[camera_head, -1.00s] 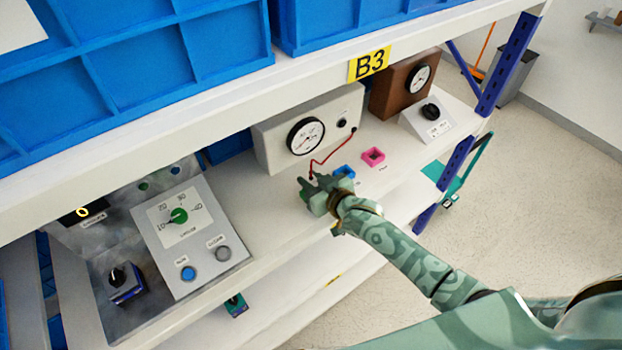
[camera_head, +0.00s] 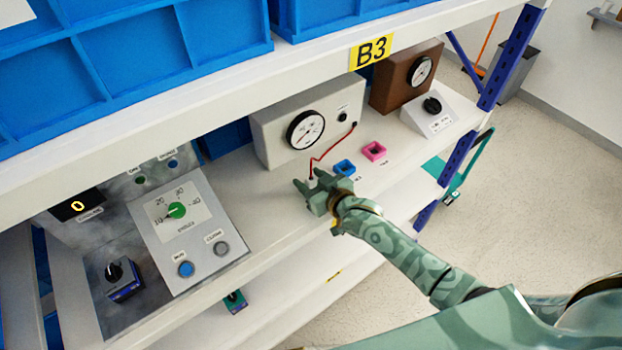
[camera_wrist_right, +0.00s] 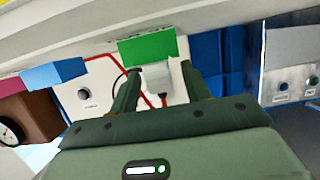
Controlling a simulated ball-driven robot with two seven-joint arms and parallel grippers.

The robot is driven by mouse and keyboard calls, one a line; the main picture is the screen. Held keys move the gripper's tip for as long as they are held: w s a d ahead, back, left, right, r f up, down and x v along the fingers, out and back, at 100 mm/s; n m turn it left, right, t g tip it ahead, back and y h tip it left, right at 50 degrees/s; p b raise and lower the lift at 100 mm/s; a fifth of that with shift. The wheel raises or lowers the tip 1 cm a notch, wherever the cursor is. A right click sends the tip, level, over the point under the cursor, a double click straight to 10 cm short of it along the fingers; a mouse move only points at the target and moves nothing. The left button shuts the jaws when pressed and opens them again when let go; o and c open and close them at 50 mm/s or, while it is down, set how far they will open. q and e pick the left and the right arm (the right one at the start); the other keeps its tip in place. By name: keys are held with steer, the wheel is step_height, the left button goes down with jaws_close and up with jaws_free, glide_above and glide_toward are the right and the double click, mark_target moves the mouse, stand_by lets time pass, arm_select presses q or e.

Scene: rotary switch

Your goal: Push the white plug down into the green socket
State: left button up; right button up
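The green socket (camera_wrist_right: 148,47) shows as a green block in the right wrist view. The white plug (camera_wrist_right: 157,75) is a small pale block right by it, between my right gripper's two fingers. I cannot tell how far in it sits. My right gripper (camera_head: 311,180) is over the shelf with its fingers spread. In the wrist view, gaps show between the fingers (camera_wrist_right: 158,90) and the plug. In the head view the gripper hides the green socket and most of the plug. My left gripper is not in view.
A red cable (camera_head: 328,156) runs from the grey meter box (camera_head: 285,135) to the plug. Blue (camera_head: 344,168) and pink (camera_head: 374,151) sockets stand to the right. A control panel (camera_head: 180,235) is at the left. The upper shelf edge (camera_head: 200,95) overhangs behind.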

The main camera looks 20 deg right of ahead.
steer(key=p+v, duration=0.1)
steer(key=v, duration=1.5)
steer(key=shift+r, duration=0.15)
steer(key=shift+s, duration=0.15)
